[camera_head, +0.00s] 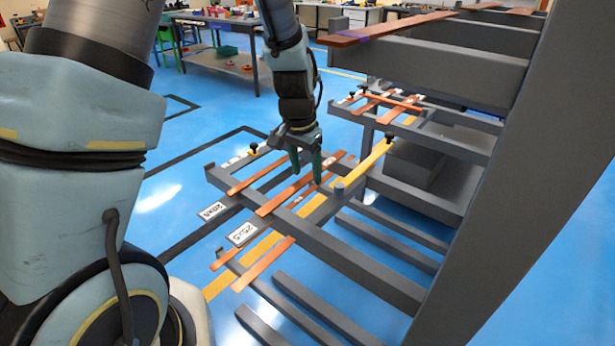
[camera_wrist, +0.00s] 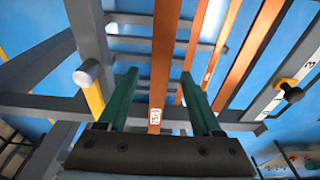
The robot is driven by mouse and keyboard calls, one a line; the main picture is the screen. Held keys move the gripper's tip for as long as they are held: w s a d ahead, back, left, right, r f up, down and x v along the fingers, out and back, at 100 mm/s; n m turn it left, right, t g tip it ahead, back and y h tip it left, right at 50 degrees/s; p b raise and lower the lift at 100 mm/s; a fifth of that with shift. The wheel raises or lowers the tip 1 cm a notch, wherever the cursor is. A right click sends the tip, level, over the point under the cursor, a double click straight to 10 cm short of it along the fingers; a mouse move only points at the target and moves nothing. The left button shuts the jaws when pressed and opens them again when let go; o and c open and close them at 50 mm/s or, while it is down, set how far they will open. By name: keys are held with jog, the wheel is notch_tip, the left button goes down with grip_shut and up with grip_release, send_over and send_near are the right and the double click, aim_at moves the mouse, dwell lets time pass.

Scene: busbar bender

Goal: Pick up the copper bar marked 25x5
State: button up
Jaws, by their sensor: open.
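My gripper (camera_head: 307,178) is open, its green fingers pointing down at the copper bars on the grey rack. In the wrist view its fingers (camera_wrist: 158,100) stand on either side of one long copper bar (camera_wrist: 164,55). That bar carries a small white tag (camera_wrist: 155,116), too small to read surely. In the head view a copper bar (camera_head: 284,195) runs under the fingers, in line with the rack plate marked 25x5 (camera_head: 242,234). Whether the fingers touch the bar cannot be told; they are not closed on it.
More copper bars (camera_wrist: 250,52) lie to the right in the wrist view. A plate marked 20x5 (camera_head: 212,211) sits beside the other plate. A grey post (camera_head: 339,188) stands near the fingers. A large grey upright (camera_head: 510,190) rises at right; a higher shelf (camera_head: 430,65) holds bars.

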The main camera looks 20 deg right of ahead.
jog(key=shift+c, duration=0.3)
grip_shut()
dwell(1.1)
